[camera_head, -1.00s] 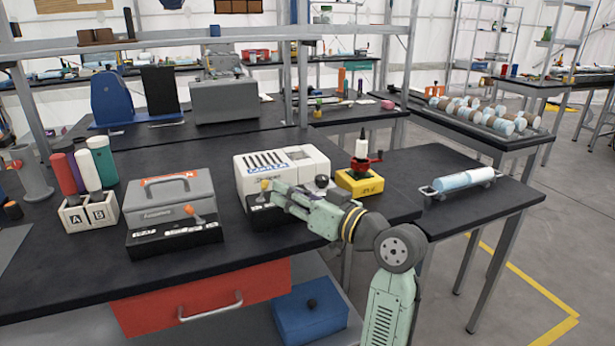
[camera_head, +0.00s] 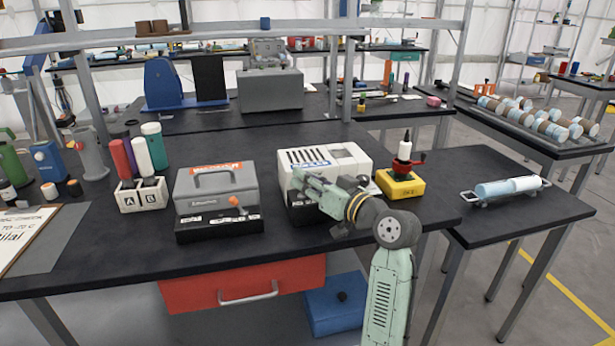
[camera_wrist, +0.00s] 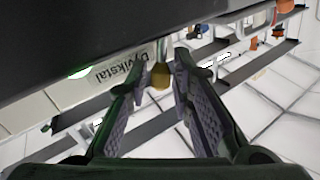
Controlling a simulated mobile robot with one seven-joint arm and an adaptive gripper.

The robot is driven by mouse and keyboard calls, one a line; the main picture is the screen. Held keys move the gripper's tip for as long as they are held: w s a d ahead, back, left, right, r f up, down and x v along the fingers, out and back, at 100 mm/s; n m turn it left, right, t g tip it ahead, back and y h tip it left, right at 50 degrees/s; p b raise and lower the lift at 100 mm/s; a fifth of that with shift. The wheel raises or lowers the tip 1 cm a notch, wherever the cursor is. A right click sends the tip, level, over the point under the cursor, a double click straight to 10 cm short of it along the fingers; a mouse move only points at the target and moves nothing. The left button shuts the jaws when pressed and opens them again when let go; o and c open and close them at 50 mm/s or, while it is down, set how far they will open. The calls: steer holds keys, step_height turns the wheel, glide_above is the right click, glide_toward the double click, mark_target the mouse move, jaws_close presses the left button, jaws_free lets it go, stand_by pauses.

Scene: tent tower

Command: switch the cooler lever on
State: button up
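A white vented box (camera_head: 346,163) with a dark front base stands on the black bench. A grey box (camera_head: 216,186) with a carry handle and an orange-tipped lever (camera_head: 236,203) stands to its left. I cannot read which one is the cooler. My gripper (camera_head: 302,180) is at the front left of the white box and covers part of its front. In the wrist view my gripper (camera_wrist: 162,72) is open, with its fingers on either side of a tan lever knob (camera_wrist: 160,76). Contact cannot be told. A green light (camera_wrist: 80,72) glows beside an upside-down label.
A two-cell white holder (camera_head: 141,196) with coloured tubes is further left. A red drawer (camera_head: 242,284) hangs below the bench front.

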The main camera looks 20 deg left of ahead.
steer(key=shift+c, duration=0.5)
jaws_close()
steer(key=shift+w+d+f+m+b, duration=0.15)
steer(key=shift+f+m+b, duration=0.25)
steer(key=shift+b, duration=0.35)
steer(key=shift+d+r+m+t+y+b, duration=0.15)
steer(key=shift+m+t+y+b, duration=0.2)
steer(key=shift+m+y, duration=0.15)
steer(key=shift+r, duration=0.1)
steer(key=shift+o, duration=0.5)
jaws_free()
